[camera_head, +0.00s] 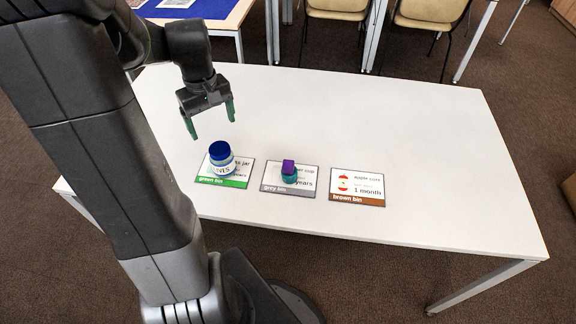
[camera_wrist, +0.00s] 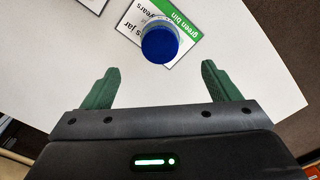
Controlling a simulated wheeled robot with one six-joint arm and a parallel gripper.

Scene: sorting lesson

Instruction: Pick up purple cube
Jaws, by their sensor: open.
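The purple cube (camera_head: 288,167) rests on top of a teal round object (camera_head: 289,177) on the grey bin card (camera_head: 270,186), at the middle of the table in the head view. My gripper (camera_head: 209,122) is open and empty, with green fingers pointing down, above the table to the upper left of the cube. In the wrist view my gripper (camera_wrist: 160,88) shows its two fingers wide apart. The cube is not seen in the wrist view.
A jar with a blue lid (camera_head: 220,151) stands on the green bin card (camera_head: 236,182), between my gripper and the cube; its lid also shows in the wrist view (camera_wrist: 159,44). The brown bin card (camera_head: 357,199) lies right of the cube. The white table (camera_head: 400,120) is clear behind and right.

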